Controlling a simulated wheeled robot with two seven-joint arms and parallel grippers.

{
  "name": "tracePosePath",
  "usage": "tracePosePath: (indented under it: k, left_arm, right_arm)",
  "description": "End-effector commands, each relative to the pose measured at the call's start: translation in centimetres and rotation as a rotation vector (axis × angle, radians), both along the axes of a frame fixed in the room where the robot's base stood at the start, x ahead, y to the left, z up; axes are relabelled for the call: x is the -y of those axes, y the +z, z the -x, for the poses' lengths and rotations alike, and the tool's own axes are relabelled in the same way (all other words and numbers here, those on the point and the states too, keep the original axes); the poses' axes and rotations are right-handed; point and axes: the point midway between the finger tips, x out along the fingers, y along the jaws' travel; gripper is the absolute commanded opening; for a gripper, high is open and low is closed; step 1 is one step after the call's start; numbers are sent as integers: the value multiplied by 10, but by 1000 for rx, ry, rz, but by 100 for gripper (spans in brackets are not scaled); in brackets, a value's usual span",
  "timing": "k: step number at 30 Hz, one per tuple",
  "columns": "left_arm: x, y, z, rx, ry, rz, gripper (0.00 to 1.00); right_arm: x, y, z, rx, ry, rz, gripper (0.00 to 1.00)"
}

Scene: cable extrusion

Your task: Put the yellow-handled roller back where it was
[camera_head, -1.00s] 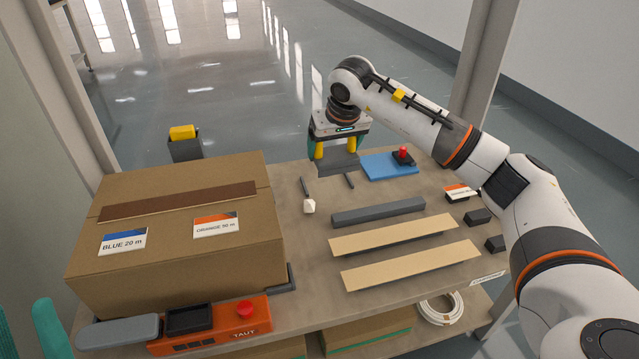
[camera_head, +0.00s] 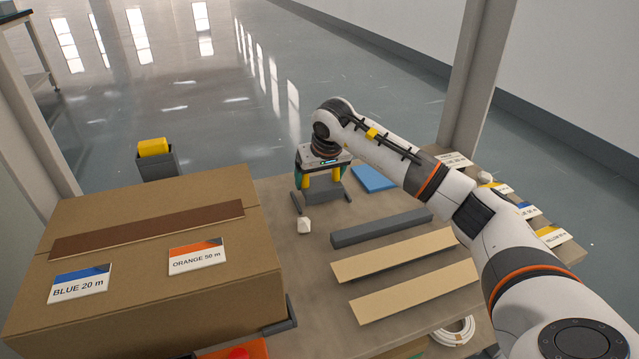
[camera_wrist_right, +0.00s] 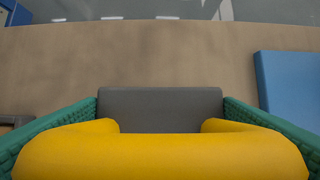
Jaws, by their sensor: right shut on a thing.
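The yellow-handled roller (camera_head: 323,195) has a dark grey body and yellow handle parts. My right gripper (camera_head: 321,180) is shut on its handle, with the fingers pointing down at the back of the table. My left gripper is out of view.
A white faceted piece (camera_head: 304,226) is just in front of the roller. A blue slab (camera_head: 373,178) lies to its right. A grey bar (camera_head: 380,228) and two pale strips (camera_head: 395,254) lie nearer. A large cardboard box (camera_head: 140,290) fills the left.

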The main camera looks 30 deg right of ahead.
Motion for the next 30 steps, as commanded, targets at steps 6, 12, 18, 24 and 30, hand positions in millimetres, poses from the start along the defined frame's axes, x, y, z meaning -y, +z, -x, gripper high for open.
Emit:
tracePosePath:
  k: [6, 12, 18, 24, 30]
  left_arm:
    - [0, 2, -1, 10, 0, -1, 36]
    - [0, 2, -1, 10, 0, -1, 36]
    - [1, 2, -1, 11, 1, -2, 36]
    - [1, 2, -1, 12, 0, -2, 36]
    - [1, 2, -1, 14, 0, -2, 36]
  right_arm:
    - [0, -6, -1, 3, 1, -1, 64]
    - [0, -8, 0, 2, 0, 0, 64]
    - [0, -15, 0, 1, 0, 0, 64]
    - [0, -21, 1, -4, 0, 1, 64]
    - [0, -22, 1, -6, 0, 1, 100]
